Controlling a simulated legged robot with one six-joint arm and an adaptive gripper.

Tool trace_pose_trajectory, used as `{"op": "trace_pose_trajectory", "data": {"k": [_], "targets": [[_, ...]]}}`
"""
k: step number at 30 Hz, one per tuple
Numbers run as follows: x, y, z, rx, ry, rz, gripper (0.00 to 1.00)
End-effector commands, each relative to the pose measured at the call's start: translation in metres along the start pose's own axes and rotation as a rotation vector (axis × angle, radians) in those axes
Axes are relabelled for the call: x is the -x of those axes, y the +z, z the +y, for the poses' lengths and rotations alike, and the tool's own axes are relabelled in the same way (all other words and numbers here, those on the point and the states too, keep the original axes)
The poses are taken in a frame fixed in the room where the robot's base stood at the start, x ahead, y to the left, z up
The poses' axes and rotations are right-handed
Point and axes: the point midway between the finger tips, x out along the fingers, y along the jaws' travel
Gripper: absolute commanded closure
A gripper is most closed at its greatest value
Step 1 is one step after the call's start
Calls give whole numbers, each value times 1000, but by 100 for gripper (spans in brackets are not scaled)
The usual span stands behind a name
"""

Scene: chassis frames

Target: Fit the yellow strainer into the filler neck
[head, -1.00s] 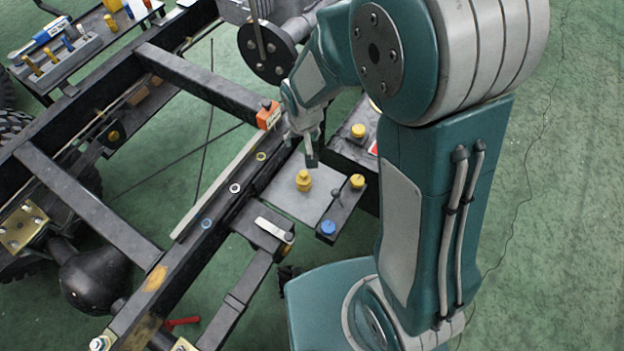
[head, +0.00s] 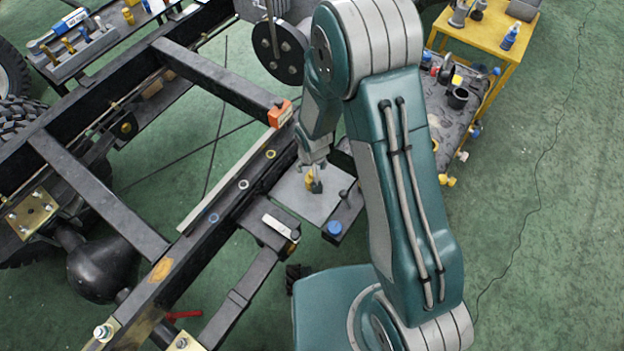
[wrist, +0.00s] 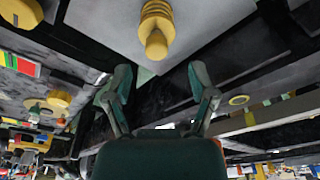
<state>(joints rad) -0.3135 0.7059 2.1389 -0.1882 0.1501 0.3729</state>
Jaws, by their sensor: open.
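The yellow strainer (head: 309,180) stands on a grey plate (head: 296,203) beside the dark frame rail, partly hidden by my gripper (head: 316,184) in the head view. In the wrist view the strainer (wrist: 156,22) is a ribbed yellow piece with a rounded end, at the top centre. My gripper (wrist: 160,72) is open there, with a finger on each side and nothing between the tips. The strainer appears just beyond the fingertips; contact is not visible. Yellow, white (head: 243,184) and blue rings lie along the rail. I cannot tell which opening is the filler neck.
A blue cap (head: 334,228) and a black post (head: 345,195) are by the plate. An orange block (head: 280,113) sits on the rail. A cart with several items (head: 458,98) and a yellow table (head: 513,45) stand at right. Green floor is free at far right.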

Motion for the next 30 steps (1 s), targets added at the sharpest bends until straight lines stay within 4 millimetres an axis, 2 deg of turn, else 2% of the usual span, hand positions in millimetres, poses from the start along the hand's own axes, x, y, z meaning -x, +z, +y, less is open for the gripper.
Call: {"op": "trace_pose_trajectory", "data": {"k": [10,20,21,23,24,25,30], "targets": [[-45,3,3,-1,1,-3,27],[-50,2,3,0,0,-1,27],[-50,2,3,0,0,-1,45],[-50,2,3,-1,0,-1,71],[-50,2,3,-1,0,-1,89],[-50,2,3,-1,0,-1,100],[-51,2,3,-1,0,-2,100]]}}
